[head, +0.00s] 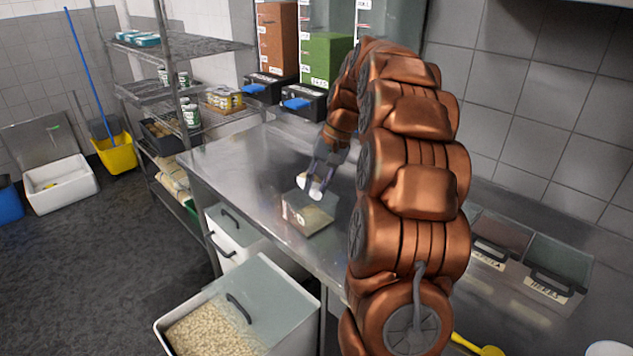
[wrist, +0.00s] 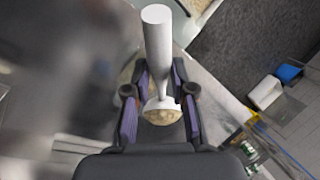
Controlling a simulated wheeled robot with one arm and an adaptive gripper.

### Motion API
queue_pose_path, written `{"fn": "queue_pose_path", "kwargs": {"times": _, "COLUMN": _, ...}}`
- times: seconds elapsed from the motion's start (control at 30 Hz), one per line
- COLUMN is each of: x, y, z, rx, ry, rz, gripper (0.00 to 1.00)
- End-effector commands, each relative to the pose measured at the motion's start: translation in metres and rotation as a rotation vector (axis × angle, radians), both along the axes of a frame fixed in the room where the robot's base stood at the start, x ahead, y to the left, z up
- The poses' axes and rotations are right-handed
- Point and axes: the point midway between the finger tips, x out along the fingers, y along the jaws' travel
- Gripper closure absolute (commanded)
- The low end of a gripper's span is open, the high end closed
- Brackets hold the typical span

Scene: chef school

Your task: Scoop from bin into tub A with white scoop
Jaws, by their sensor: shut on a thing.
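My gripper (head: 322,176) is shut on the white scoop (head: 311,187) above the steel counter. In the wrist view the scoop's thick white handle (wrist: 157,42) points up the picture, and its neck passes between the fingers. Tan material shows at the scoop's bowl (wrist: 162,116); whether it lies in the bowl or beneath it is hard to tell. A small clear tub (head: 322,229) stands on the counter just below the scoop, with a label and some tan contents; its letter is unreadable. The bin (head: 170,323) at the lower left holds pale beige grains, with its grey lid half across.
The steel counter (head: 235,160) is mostly clear left of the tub. Black boxes (head: 300,102) stand at its back. Labelled containers (head: 556,268) and a yellow scoop (head: 478,346) are at right. A wire shelf (head: 180,48) stands left.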

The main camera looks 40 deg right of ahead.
Motion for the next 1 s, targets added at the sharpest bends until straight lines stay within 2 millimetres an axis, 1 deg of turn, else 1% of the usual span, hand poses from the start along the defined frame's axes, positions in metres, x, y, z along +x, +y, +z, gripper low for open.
{"fn": "queue_pose_path", "kwargs": {"times": 0.03, "x": 0.001, "y": -0.001, "z": 0.004, "rx": 0.015, "ry": 0.003, "rz": -0.008, "gripper": 1.0}}
{"fn": "queue_pose_path", "kwargs": {"times": 0.7, "x": 0.007, "y": -0.005, "z": 0.017, "rx": 0.217, "ry": 0.024, "rz": -0.104, "gripper": 1.0}}
{"fn": "queue_pose_path", "kwargs": {"times": 1.0, "x": 0.012, "y": -0.007, "z": 0.023, "rx": 0.332, "ry": 0.041, "rz": -0.18, "gripper": 1.0}}
